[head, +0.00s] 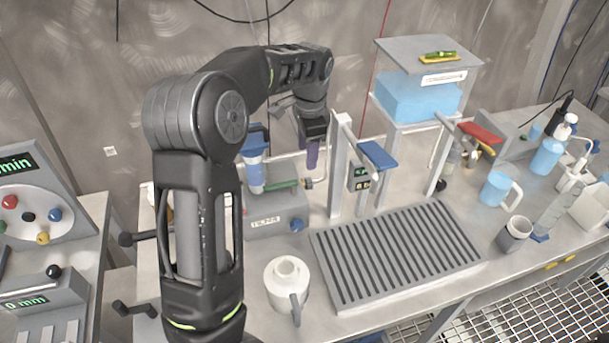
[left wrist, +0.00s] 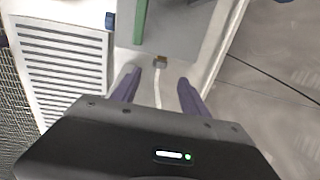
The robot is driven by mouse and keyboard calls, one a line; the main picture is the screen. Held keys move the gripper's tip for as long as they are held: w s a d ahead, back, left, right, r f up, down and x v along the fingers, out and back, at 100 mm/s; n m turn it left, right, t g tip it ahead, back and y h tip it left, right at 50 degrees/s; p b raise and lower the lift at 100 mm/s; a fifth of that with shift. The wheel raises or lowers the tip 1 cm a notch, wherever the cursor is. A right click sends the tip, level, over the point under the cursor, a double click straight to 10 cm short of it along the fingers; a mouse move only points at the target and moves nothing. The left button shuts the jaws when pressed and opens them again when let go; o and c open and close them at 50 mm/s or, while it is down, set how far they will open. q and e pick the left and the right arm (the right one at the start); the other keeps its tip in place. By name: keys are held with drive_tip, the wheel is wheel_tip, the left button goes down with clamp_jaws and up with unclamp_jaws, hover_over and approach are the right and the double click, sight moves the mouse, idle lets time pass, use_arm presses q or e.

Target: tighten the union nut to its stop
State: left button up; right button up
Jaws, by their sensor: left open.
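A small grey and brass fitting, which looks like the union nut (head: 308,183), sits on the right side of a grey box (head: 275,215) with a green bar on top. In the left wrist view the nut (left wrist: 160,62) is at the box's edge, with a white hose running from it between my fingers. My left gripper (head: 312,166) points down just above the nut in the head view. In the left wrist view its purple fingers (left wrist: 158,77) are spread to either side of the hose, apart from the nut. My right gripper is not in view.
A blue-capped filter (head: 254,165) stands at the box's back left. A slotted drain tray (head: 395,255) and upright taps with blue (head: 378,155) and red (head: 480,133) levers stand to the right. A white jug (head: 287,280) stands in front of the box.

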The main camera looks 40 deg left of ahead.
sight(306, 180)
use_arm(q)
drive_tip(key=f, duration=0.4)
drive_tip(key=f+p, duration=0.1)
drive_tip(key=f, duration=0.3)
drive_tip(key=w+a+f, duration=0.1)
drive_tip(key=f, duration=0.3)
drive_tip(key=shift+p, duration=0.4)
drive_tip(key=shift+c, duration=0.2)
clamp_jaws()
